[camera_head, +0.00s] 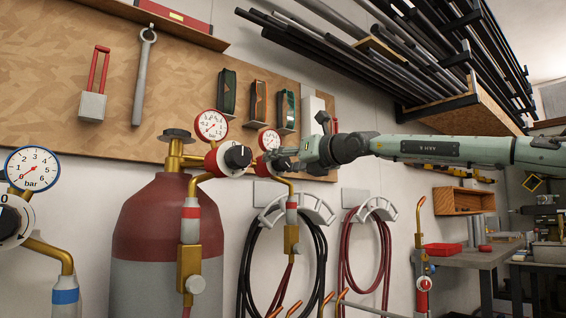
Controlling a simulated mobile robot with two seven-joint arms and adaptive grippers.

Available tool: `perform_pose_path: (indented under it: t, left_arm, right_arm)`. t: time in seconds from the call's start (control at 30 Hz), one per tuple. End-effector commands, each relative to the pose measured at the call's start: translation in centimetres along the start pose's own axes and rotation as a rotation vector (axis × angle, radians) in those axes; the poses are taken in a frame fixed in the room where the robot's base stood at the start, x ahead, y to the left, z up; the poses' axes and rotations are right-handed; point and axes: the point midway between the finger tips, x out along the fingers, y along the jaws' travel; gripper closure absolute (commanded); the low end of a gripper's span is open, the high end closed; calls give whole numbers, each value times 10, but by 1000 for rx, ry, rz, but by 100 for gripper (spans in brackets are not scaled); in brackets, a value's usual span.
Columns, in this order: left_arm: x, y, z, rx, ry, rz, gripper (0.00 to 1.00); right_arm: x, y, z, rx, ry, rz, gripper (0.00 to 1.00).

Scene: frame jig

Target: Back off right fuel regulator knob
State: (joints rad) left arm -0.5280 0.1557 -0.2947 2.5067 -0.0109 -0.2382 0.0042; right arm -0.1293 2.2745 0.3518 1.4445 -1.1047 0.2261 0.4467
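Two red-rimmed gauges mark the fuel regulators by the dark red and grey cylinder (150,225). The nearer regulator has a black knob (238,156) facing me, with its gauge (211,125) above. The right fuel regulator sits further right, under the smaller red gauge (269,141). My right gripper (287,160) comes in from the right, with its fingertips at the right regulator's front. It hides most of that regulator's knob, and I cannot tell whether the fingers close on it or only lie beside it. My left gripper is not in view.
A blue-rimmed gauge (32,169) and another regulator stand at the far left. Hoses (247,255) hang on wall brackets below my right arm. Pipes on a rack (450,100) lie above it. A workbench (470,258) stands at the right.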

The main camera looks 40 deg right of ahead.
Motion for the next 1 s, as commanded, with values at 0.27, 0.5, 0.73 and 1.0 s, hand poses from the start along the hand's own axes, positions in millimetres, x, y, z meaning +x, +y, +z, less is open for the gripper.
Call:
perform_pose_path:
  t: [0.27,0.5,0.73,1.0]
  left_arm:
    - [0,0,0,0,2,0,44]
    - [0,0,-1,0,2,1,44]
    - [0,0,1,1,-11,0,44]
    - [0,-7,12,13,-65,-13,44]
  right_arm:
    - [0,0,0,0,0,0,78]
    - [0,0,0,-3,0,1,94]
    - [0,1,0,-55,0,0,94]
    - [0,1,1,-235,-1,0,94]
